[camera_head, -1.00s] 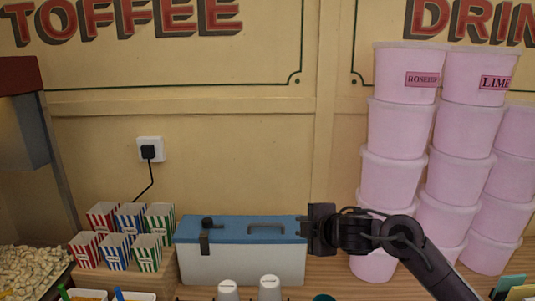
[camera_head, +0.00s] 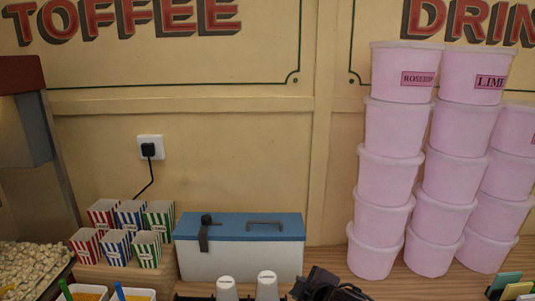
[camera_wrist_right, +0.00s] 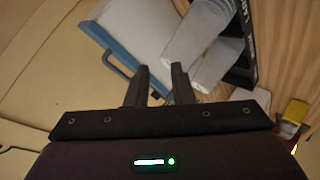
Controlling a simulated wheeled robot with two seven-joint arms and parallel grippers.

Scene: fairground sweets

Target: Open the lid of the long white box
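The long white box (camera_head: 240,265) stands against the back wall in the head view. Its blue lid (camera_head: 225,231) lies flat and closed on top, with a dark handle (camera_head: 265,224) and a black latch strap (camera_head: 204,240) at the front left. In the right wrist view, the white box (camera_wrist_right: 143,22), the blue lid (camera_wrist_right: 108,42) and the handle (camera_wrist_right: 114,66) show beyond the fingers. My right gripper (camera_wrist_right: 159,68) is open and empty, apart from the box. In the head view it is partly cut off at the bottom edge, right of the box. My left gripper is not in view.
Two white cups (camera_head: 226,288) (camera_head: 267,285) stand in front of the box, in a black rack (camera_wrist_right: 242,72). Striped popcorn cartons (camera_head: 147,250) are at its left. Tall stacks of pink tubs (camera_head: 382,180) stand at the right. Counter right of the box is partly clear.

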